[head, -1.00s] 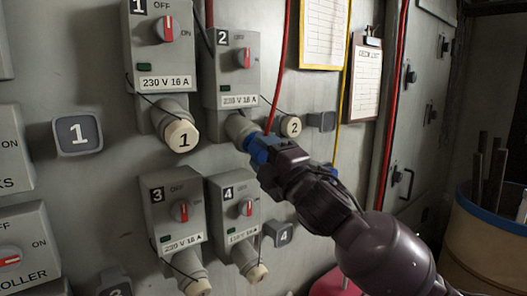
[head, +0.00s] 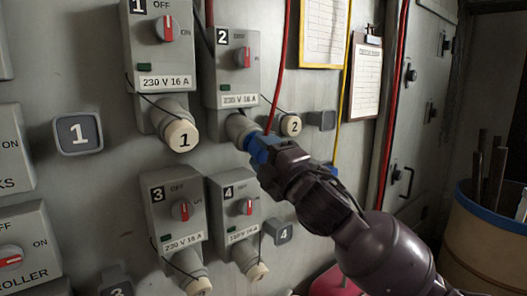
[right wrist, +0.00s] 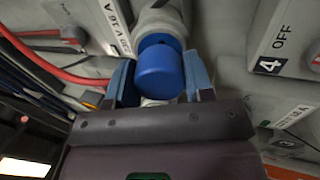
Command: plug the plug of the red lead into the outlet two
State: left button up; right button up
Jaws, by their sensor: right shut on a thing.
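Outlet two (head: 232,68) is a grey box with a red switch and a "2" label. Its round grey socket (head: 238,128) points down and outward, and its cap (head: 291,125) hangs to the right. My right gripper (head: 260,150) is shut on the blue plug (head: 256,146), with a finger on each side of it in the right wrist view (right wrist: 160,72). The plug is lined up at the socket mouth (right wrist: 160,25); how deep it sits I cannot tell. The red lead (head: 279,80) runs down to behind the plug. My left gripper is not in view.
Outlet one (head: 158,45) is to the left, with outlets three (head: 172,210) and four (head: 233,205) below. Clipboards (head: 366,75) and a yellow cable (head: 345,110) are to the right. A tan drum (head: 480,240) stands at the far right.

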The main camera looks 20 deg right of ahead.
jog(key=shift+w+a+r, duration=0.2)
jog(key=shift+w+r, duration=0.05)
jog(key=shift+w, duration=0.25)
dwell(0.4)
jog(key=o, duration=1.3)
jog(key=shift+c, duration=0.2)
jog(key=v, duration=0.4)
jog(key=shift+s+f+b, duration=0.1)
jog(key=shift+f+b, duration=0.1)
jog(key=shift+b, duration=0.15)
jog(key=b+v, duration=0.1)
jog(key=v, duration=0.5)
jog(key=shift+s, duration=0.25)
